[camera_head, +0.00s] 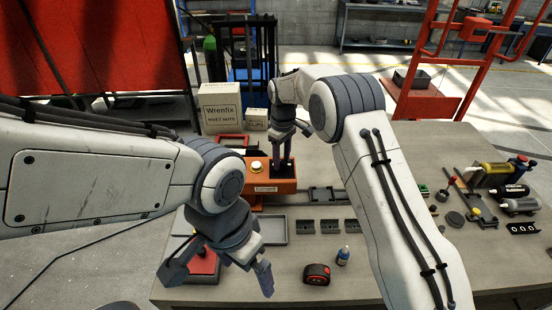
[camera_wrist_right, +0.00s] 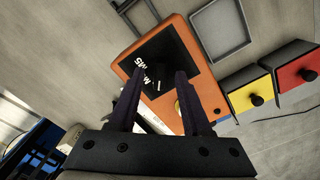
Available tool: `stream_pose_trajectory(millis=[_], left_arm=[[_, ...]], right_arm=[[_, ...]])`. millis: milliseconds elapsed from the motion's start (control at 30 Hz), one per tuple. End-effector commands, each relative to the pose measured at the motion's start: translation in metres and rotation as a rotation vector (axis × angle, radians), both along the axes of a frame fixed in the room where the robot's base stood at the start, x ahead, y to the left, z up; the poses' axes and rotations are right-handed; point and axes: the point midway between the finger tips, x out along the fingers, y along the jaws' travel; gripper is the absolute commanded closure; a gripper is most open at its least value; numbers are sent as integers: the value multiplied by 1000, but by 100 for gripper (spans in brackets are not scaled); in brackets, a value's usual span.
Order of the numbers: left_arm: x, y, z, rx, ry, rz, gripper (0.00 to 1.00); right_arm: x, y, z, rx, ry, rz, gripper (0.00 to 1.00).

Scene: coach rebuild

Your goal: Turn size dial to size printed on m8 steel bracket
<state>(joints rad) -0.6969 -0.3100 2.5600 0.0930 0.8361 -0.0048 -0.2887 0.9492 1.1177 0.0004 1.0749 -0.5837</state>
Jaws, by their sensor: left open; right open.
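An orange device (camera_head: 277,186) stands on the bench, with a pale round button (camera_head: 257,166) on top. In the right wrist view the orange device (camera_wrist_right: 207,108) has a black panel (camera_wrist_right: 150,50) with white size marks; "M5" is readable. A small dark shape, likely the size dial (camera_wrist_right: 159,76), shows on the panel between my right fingertips. My right gripper (camera_head: 283,160) is open, pointing down over the device; I cannot tell whether it touches the dial. My left gripper (camera_head: 218,278) is open and empty at the near left. I cannot pick out the M8 steel bracket.
A grey tray (camera_head: 273,241), several dark blocks (camera_head: 303,226), a tape measure (camera_head: 317,274) and a blue bottle (camera_head: 343,256) lie in front. A Wrenfix carton (camera_head: 221,106) stands behind. Yellow (camera_wrist_right: 247,96) and red (camera_wrist_right: 297,75) boxes sit beside the device.

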Motion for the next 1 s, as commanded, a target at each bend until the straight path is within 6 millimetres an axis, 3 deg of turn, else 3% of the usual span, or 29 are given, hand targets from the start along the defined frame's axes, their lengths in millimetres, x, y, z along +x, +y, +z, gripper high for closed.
stream_pose_trajectory(millis=[167,300,533,700,1000], left_arm=[[0,0,-13,0,0,2,0],[0,0,-22,0,0,3,0],[0,0,-27,0,0,5,0],[0,0,-28,0,0,5,0],[0,0,-28,0,0,5,0]], right_arm=[[1,0,22,2,-7,0,51],[1,0,52,3,-9,0,51],[1,1,91,2,-6,0,51],[1,0,102,2,-4,0,51],[0,1,103,1,-3,0,51]])
